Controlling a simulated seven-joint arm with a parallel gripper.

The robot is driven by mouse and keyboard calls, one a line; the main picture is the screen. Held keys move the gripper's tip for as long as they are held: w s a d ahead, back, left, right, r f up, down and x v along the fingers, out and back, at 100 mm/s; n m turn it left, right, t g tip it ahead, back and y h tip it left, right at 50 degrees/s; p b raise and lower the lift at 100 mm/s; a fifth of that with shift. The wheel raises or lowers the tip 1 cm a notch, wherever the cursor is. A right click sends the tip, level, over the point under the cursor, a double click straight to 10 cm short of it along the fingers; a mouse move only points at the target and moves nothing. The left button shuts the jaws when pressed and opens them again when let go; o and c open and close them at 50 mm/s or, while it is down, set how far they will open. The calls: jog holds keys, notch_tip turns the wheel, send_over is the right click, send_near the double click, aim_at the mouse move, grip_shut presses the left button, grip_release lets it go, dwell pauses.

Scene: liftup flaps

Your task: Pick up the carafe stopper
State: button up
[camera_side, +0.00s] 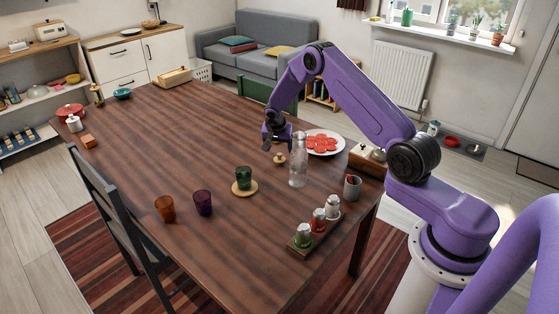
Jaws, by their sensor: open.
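The carafe stopper (280,159), a small tan knob, sits on the wooden table (150,155) just left of the clear glass carafe (298,172). The carafe stands upright and its mouth looks uncovered. My gripper (272,146) is open and points down, slightly above and left of the stopper in the picture. It looks empty and apart from the stopper. The exact gap between them is hard to tell at this size.
A white plate (341,149) of red slices lies right of the carafe. A green cup (243,176) on a coaster, purple (202,202) and orange (166,208) glasses stand in front. A tray of small jars (304,234) is near the right edge. The table's left half is mostly clear.

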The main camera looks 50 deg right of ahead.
aim_at(279, 154)
jog(key=shift+x, duration=3.35)
jog(key=shift+w, duration=0.15)
jog(key=shift+r, duration=0.1)
jog(key=c, duration=1.1)
